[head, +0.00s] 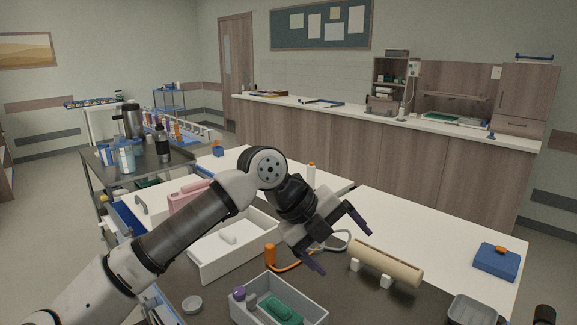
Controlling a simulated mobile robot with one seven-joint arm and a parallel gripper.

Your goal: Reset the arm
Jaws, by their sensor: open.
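My arm reaches in from the lower left in the head view. My gripper (343,244) hangs over the middle of the table (425,225), with its two dark fingers spread apart. Nothing shows between the fingers. The gripper is tilted, pointing down and to the right. A beige cylinder (388,262) on white supports lies just right of the fingers. I cannot tell the exact height of the gripper above the table.
A white open box (213,265) stands left of the gripper. A grey bin (318,311) with green and purple items is in front. A blue case (497,261) and a grey tray (474,311) lie at right. A crowded cart (95,166) stands behind left. The white tabletop at right is mostly clear.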

